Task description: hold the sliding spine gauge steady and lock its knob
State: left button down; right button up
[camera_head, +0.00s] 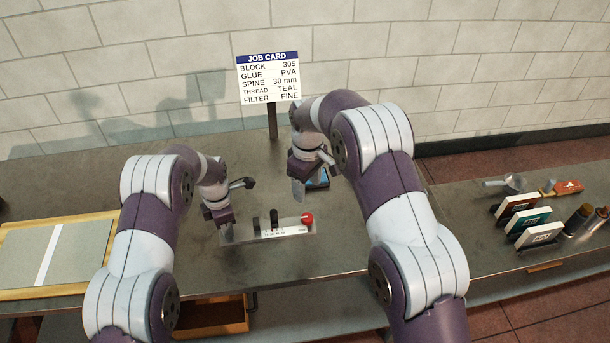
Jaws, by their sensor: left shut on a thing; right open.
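The spine gauge (290,231) lies on the grey bench as a pale flat bar with a printed scale. Two dark uprights stand on it, and its red knob (307,219) is at the right end. My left gripper (228,232) is shut on the gauge at its left end; its fingers hide the contact. My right gripper (298,191) is open and empty, above and behind the gauge, up and slightly left of the knob. It is apart from the knob. I cannot tell whether the knob is locked.
A job card (268,78) on a post reads spine 30 mm. A blue item (318,180) is partly hidden behind my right gripper. A wood-edged board (50,254) lies left. Several upright cards (535,239) and tools stand right. An open drawer (212,318) is below the front edge.

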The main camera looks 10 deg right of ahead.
pick_arm(q)
jog(key=c, duration=0.8)
grip_release()
